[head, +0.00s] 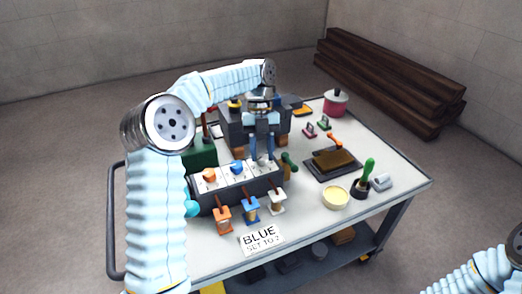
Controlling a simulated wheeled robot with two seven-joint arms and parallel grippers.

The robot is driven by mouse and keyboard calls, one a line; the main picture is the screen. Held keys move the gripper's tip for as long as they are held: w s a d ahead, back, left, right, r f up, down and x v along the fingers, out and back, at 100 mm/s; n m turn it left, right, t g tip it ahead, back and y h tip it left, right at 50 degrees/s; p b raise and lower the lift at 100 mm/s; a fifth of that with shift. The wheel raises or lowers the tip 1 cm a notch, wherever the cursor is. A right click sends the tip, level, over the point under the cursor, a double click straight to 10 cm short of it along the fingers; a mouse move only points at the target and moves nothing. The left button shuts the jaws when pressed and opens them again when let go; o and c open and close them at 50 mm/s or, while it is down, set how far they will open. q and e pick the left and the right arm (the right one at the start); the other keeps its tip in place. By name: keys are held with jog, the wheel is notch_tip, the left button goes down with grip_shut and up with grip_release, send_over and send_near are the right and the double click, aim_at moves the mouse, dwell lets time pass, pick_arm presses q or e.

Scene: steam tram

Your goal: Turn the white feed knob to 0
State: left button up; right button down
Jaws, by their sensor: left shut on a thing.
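A grey box (232,192) on the cart carries a row of three feed knobs on pale plates. The orange knob (209,174) is at the left and the blue knob (237,167) in the middle. The white feed knob (262,161) is at the right end. My left gripper (262,153) reaches down from above and is shut on the white knob, partly hiding it. The scale marks are too small to read, so its setting cannot be told. My right gripper is out of view; only part of that arm shows at lower right.
Orange (223,219), blue (251,210) and white (278,202) pieces stand before the box. A card (261,239) reads "BLUE SET TO 2". A green-handled tool (289,162) is close right of the gripper. A cream bowl (335,196) and dark tray (333,164) lie further right.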

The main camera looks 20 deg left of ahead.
aim_at(261, 158)
pick_arm(q)
jog(key=m+y, duration=0.1)
jog(key=m, duration=0.1)
jog(key=m+y, duration=0.1)
jog(key=m, duration=0.2)
jog(key=shift+w+d, duration=0.1)
jog(key=shift+d, duration=0.05)
jog(key=shift+m, duration=0.4)
jog(key=o, duration=1)
jog(key=shift+o, duration=0.2)
notch_tip(261, 158, up, 3)
jog(key=shift+r, duration=0.2)
jog(key=s+d+r+b, duration=0.2)
jog(key=s+d+r, duration=0.4)
jog(key=s+r, duration=0.3)
jog(key=s, duration=0.3)
jog(key=shift+s+r+g, duration=0.3)
jog(key=shift+s, duration=0.05)
